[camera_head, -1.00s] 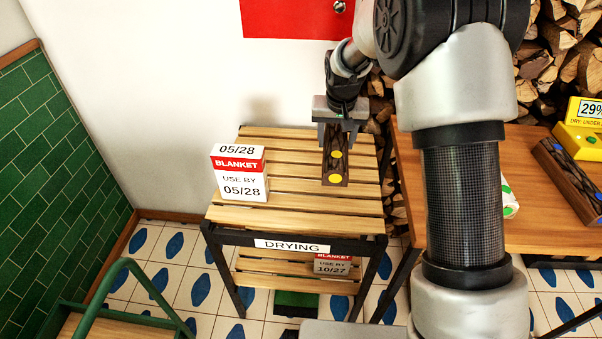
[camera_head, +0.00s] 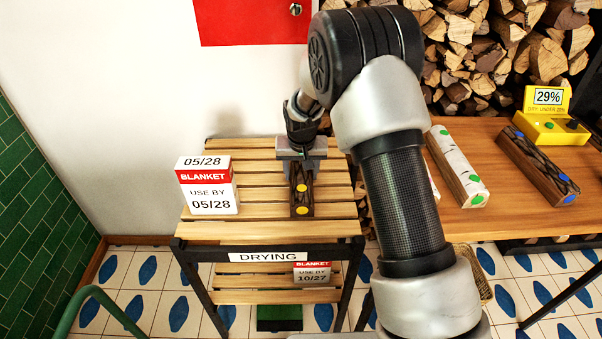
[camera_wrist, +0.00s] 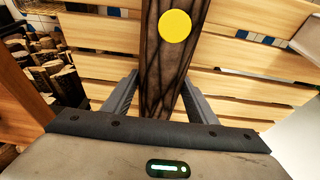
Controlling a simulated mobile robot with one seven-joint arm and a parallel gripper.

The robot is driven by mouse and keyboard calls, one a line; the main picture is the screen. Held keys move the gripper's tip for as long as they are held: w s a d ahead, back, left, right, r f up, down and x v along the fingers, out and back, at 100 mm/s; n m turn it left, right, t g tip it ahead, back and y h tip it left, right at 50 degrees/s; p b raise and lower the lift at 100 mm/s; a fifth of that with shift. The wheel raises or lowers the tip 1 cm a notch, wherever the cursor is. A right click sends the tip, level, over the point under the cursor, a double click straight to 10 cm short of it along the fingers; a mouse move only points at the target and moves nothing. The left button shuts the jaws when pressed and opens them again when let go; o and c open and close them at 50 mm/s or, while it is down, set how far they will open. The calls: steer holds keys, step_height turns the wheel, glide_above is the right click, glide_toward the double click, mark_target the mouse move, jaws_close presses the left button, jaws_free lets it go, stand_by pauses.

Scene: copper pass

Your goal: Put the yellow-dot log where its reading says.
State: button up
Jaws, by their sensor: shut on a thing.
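The yellow-dot log (camera_head: 302,199) is a dark, square-sided log with yellow dots. It is at the top shelf of the slatted rack labelled DRYING (camera_head: 268,257). My gripper (camera_head: 301,158) is shut on the log from above, near its far end. In the wrist view the log (camera_wrist: 163,75) runs between the two fingers of my gripper (camera_wrist: 160,98), with slats behind it. I cannot tell whether the log touches the slats. The yellow moisture meter (camera_head: 551,127) on the wooden table reads 29%, with partly legible text like "DRY: UNDER 20%".
A BLANKET box (camera_head: 208,186) marked 05/28 stands on the rack's top shelf, left of the log. Another blanket box (camera_head: 313,273) marked 10/27 is on the lower shelf. A white green-dot log (camera_head: 456,168) and a dark blue-dot log (camera_head: 541,167) lie on the table (camera_head: 505,213).

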steer(key=shift+w+r, duration=0.1)
steer(key=o, duration=1.7)
